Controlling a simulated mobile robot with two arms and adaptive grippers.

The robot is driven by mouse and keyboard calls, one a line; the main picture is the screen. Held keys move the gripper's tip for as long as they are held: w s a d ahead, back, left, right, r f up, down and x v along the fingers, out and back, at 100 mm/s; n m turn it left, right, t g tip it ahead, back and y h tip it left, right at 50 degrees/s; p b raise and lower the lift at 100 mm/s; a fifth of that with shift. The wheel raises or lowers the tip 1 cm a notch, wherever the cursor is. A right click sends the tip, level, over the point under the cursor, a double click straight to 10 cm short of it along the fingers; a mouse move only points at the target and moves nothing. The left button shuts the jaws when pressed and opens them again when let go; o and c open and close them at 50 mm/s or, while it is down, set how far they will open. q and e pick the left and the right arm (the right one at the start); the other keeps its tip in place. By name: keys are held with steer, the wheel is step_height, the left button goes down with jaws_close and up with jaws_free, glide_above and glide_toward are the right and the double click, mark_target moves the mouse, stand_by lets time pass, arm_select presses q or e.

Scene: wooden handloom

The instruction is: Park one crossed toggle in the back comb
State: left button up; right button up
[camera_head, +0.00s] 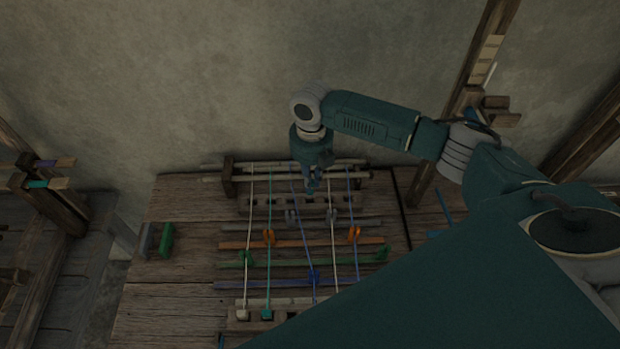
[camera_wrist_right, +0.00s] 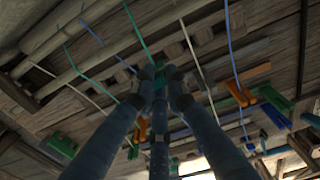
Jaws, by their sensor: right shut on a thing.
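My right gripper (camera_head: 313,186) is at the back of the loom, above the back comb (camera_head: 258,204), a notched wooden bar. In the right wrist view the gripper's fingers (camera_wrist_right: 160,88) are shut on a small green toggle (camera_wrist_right: 159,76), mostly hidden by them. A green thread (camera_wrist_right: 136,32) runs to the fingers there. In the head view a white toggle (camera_head: 243,314) and a teal toggle (camera_head: 267,314) sit at the front comb (camera_head: 233,322). A slanted blue-violet thread (camera_head: 306,245) passes near the middle. I cannot tell whether the held toggle touches the comb. My left gripper is not in view.
Orange clips (camera_head: 268,237), a blue clip (camera_head: 314,277) and green clips (camera_head: 247,259) sit along the threads and crossbars. A green block (camera_head: 166,240) lies on the table at left. Wooden posts (camera_head: 478,75) stand at right. My right arm hides the front right.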

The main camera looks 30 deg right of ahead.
mark_target(310, 194)
steer(key=shift+f+b, duration=0.35)
steer(key=shift+f, duration=0.65)
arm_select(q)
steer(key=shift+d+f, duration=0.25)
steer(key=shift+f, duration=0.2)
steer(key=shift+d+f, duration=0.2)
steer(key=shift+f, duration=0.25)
arm_select(e)
steer(key=shift+f+b, duration=0.8)
steer(key=shift+f, duration=0.95)
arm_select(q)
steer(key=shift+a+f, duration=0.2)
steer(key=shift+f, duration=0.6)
arm_select(e)
steer(key=o, duration=0.8)
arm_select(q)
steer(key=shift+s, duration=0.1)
